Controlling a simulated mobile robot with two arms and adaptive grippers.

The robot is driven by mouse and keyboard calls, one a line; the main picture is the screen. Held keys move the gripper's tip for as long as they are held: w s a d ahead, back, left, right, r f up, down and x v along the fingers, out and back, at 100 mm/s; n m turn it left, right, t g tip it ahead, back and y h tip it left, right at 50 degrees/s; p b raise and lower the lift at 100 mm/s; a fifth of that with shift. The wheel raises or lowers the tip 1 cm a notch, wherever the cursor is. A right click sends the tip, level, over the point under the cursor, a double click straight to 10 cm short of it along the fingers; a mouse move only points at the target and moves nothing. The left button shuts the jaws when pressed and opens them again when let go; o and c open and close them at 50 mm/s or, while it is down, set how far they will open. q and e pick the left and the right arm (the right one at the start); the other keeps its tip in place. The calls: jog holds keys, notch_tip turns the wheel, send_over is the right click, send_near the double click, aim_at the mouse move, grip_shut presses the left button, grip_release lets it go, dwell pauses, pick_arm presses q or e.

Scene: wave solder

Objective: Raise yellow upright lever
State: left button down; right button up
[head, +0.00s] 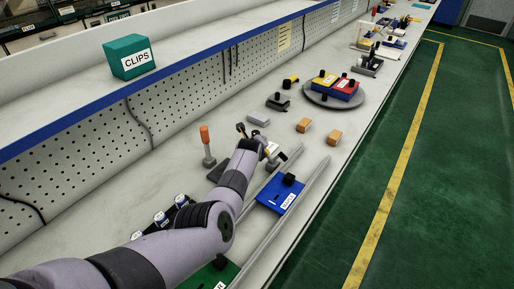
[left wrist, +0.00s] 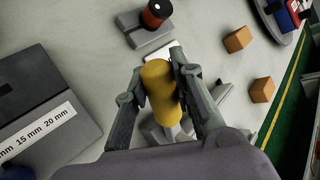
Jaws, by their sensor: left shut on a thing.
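The yellow lever handle (left wrist: 160,92) shows in the left wrist view as a rounded cylinder between my left gripper's fingers (left wrist: 158,70). The fingers are closed against both of its sides. The lever's lower part is hidden behind the handle and the fingers. In the head view my left gripper (head: 260,142) is low over the bench, and my wrist largely hides what it holds. My right gripper is in neither view.
An orange-handled upright lever (head: 206,147) stands left of my gripper. Two orange blocks (head: 304,125) (head: 335,138) lie to the right. A blue fixture (head: 278,196) sits between two metal rails (head: 308,175). A round turntable (head: 347,103) with coloured boxes stands farther back.

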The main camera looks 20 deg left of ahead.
pick_arm(q)
jog(key=shift+f, duration=0.1)
jog(key=c, duration=1.3)
grip_release()
jog(key=shift+c, duration=0.2)
notch_tip(320, 180, up, 10)
jog(key=shift+f, duration=0.25)
jog(key=shift+r, duration=0.3)
jog(key=shift+a, duration=0.1)
jog(key=shift+c, duration=0.4)
